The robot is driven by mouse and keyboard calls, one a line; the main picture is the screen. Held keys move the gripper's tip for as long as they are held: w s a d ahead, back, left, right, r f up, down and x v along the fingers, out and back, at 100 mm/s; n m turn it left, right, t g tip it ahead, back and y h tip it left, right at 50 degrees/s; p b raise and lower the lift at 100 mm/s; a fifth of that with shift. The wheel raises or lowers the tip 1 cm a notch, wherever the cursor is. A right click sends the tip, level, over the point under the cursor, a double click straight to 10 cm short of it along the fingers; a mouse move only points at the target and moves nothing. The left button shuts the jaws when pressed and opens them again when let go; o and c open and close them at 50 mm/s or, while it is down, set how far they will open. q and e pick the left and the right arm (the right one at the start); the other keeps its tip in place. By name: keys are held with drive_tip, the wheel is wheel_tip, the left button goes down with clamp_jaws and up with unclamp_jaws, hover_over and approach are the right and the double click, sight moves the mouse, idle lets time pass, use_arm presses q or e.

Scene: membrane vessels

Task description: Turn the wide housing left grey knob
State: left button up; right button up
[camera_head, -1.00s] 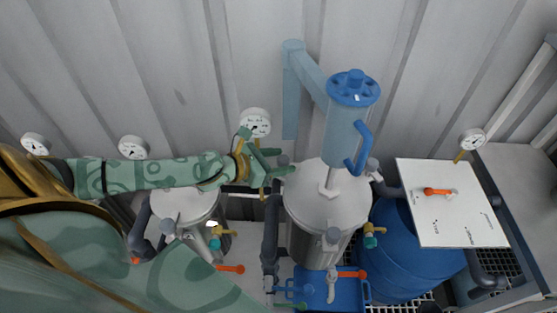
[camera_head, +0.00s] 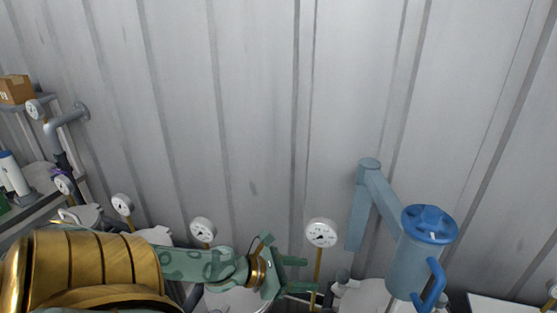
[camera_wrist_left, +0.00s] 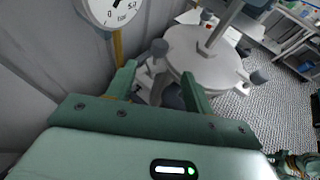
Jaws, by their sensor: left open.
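The wide housing (camera_head: 372,297) is a steel vessel with a flat round lid, cut off at the bottom of the head view. Its lid also shows in the left wrist view (camera_wrist_left: 202,65). The left grey knob (camera_head: 342,275) sits at the lid's wall-side edge; in the wrist view this knob (camera_wrist_left: 158,47) appears between and beyond my fingertips. My left gripper (camera_head: 308,275) is open and empty, just left of the knob and apart from it as far as I can tell. Its two green fingers (camera_wrist_left: 157,78) straddle the knob's line of sight. My right gripper is not seen.
A white pressure gauge (camera_head: 321,233) on a brass stem stands close behind my left gripper. A blue cylinder with a handle (camera_head: 420,262) rises above the lid on a bracket (camera_head: 369,195). More gauges (camera_head: 203,230) line the corrugated wall to the left. The wall above is bare.

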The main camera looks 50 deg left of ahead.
use_arm(q)
drive_tip(key=p+v, duration=0.1)
drive_tip(key=v, duration=0.4)
drive_tip(key=shift+s+a+r+p, duration=0.1)
drive_tip(key=shift+s+r+p, duration=0.05)
drive_tip(key=shift+s+p, duration=0.15)
